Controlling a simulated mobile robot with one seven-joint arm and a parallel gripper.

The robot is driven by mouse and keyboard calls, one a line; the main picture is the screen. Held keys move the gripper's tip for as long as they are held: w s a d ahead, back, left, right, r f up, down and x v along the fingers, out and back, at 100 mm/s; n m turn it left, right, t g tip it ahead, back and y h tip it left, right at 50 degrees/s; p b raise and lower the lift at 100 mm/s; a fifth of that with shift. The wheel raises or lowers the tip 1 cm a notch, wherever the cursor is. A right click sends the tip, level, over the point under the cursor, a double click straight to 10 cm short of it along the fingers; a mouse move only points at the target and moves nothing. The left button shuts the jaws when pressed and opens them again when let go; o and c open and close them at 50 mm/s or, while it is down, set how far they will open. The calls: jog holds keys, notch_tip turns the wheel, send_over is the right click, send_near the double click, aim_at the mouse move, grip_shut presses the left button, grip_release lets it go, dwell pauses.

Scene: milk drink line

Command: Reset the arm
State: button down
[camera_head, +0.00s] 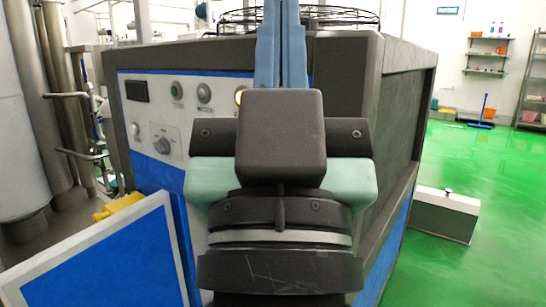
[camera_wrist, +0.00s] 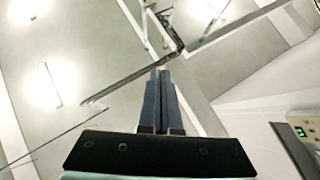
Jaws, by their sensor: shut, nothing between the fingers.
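My gripper (camera_head: 281,45) points upward in the middle of the head view, in front of a dark grey machine with a control panel. Its two long blue fingers lie side by side, shut with nothing between them. The dark wrist block hides the lower part of the fingers and part of the panel. In the wrist view my gripper (camera_wrist: 161,72) also shows shut and empty, pointing toward the ceiling (camera_wrist: 70,50).
The machine (camera_head: 345,110) with its control panel (camera_head: 165,125) stands close behind my arm. A blue panel with a white edge (camera_head: 105,265) stands at lower left, near steel tanks (camera_head: 20,150). A grey box (camera_head: 445,215) sits on the green floor, which is open at right.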

notch_tip(320, 180, up, 39)
jog(key=s+p, duration=0.1)
jog(key=p, duration=3.7)
jog(key=shift+s+a, duration=0.2)
jog(key=shift+a, duration=0.1)
